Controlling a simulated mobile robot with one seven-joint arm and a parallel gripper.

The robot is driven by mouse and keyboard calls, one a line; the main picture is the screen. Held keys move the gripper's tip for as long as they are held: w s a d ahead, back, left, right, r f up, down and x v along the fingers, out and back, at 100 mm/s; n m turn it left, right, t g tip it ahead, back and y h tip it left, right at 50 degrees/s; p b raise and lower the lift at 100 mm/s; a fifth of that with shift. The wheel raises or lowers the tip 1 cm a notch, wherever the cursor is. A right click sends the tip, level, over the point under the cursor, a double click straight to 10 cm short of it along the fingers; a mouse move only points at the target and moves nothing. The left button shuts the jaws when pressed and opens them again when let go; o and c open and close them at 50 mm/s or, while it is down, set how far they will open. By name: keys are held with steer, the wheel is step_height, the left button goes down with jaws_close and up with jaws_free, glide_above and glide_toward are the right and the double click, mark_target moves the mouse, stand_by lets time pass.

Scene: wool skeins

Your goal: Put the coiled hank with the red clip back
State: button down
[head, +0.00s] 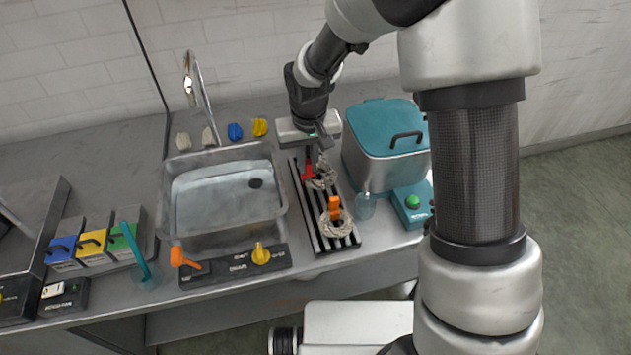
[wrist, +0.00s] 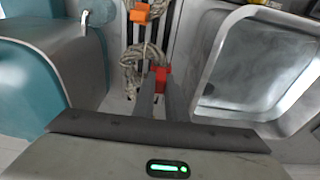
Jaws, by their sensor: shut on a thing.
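The coiled hank with the red clip is a grey-beige rope loop (head: 323,173) at the back end of a black-and-pale slatted rack (head: 318,243). Its red clip (head: 308,170) is on its left side in the head view. My gripper (head: 320,147) points down over it and is shut on this hank. I cannot tell whether the hank rests on the slats or hangs just above. A similar hank (head: 337,227) with an orange clip (head: 335,206) lies at the rack's front end.
A sink (head: 165,205) stands left of the rack. A teal box with a green button (head: 412,205) is farther right.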

mark_target(308, 174)
steer(key=shift+f, duration=2.75)
steer(key=shift+f, duration=0.1)
steer(key=shift+f+b, duration=0.15)
steer(key=shift+b, duration=0.2)
steer(key=c, duration=1.8)
jaws_free()
